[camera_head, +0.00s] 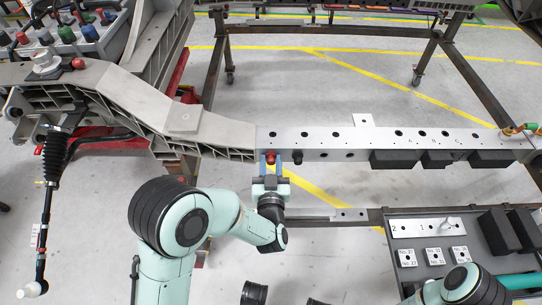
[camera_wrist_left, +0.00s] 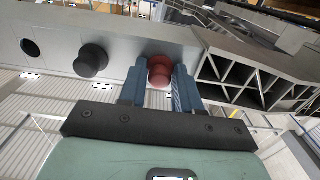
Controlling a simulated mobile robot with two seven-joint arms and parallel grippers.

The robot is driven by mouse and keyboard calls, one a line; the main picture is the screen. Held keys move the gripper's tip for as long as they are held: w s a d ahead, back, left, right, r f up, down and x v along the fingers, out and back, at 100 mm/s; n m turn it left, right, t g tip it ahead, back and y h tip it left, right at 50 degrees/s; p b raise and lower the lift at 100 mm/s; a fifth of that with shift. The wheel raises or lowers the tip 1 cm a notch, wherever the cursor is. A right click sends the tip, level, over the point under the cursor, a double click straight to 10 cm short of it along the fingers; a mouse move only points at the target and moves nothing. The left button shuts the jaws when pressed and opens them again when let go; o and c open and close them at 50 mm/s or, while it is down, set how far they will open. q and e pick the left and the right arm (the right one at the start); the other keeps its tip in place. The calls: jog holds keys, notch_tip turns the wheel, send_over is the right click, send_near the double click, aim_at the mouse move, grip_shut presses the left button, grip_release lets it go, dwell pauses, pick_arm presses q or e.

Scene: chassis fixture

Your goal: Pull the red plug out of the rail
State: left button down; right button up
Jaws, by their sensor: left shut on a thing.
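The red plug (camera_head: 270,158) sits at the left end of the metal rail (camera_head: 315,141), on its near side face. It also shows in the left wrist view (camera_wrist_left: 160,73) between blue fingers. My left gripper (camera_head: 270,163) is at the rail with its fingers on both sides of the plug, shut on it. In the left wrist view the gripper (camera_wrist_left: 160,85) points at the rail face (camera_wrist_left: 115,45), and the plug is against that face. How deep the plug sits in its hole is hidden. My right gripper is not seen; only part of my right arm shows at the lower right.
A black plug (camera_head: 297,157) sits beside the red one, also in the left wrist view (camera_wrist_left: 90,61). Black blocks (camera_head: 395,159) hang along the rail to the right. A grey tray (camera_head: 480,262) with numbered plates stands lower right. A cast chassis part (camera_head: 130,95) adjoins the rail's left end.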

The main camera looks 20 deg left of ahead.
aim_at(271, 163)
pick_arm(q)
jog(key=shift+s, duration=0.1)
jog(key=shift+p+v, duration=0.3)
jog(key=shift+v, duration=1.9)
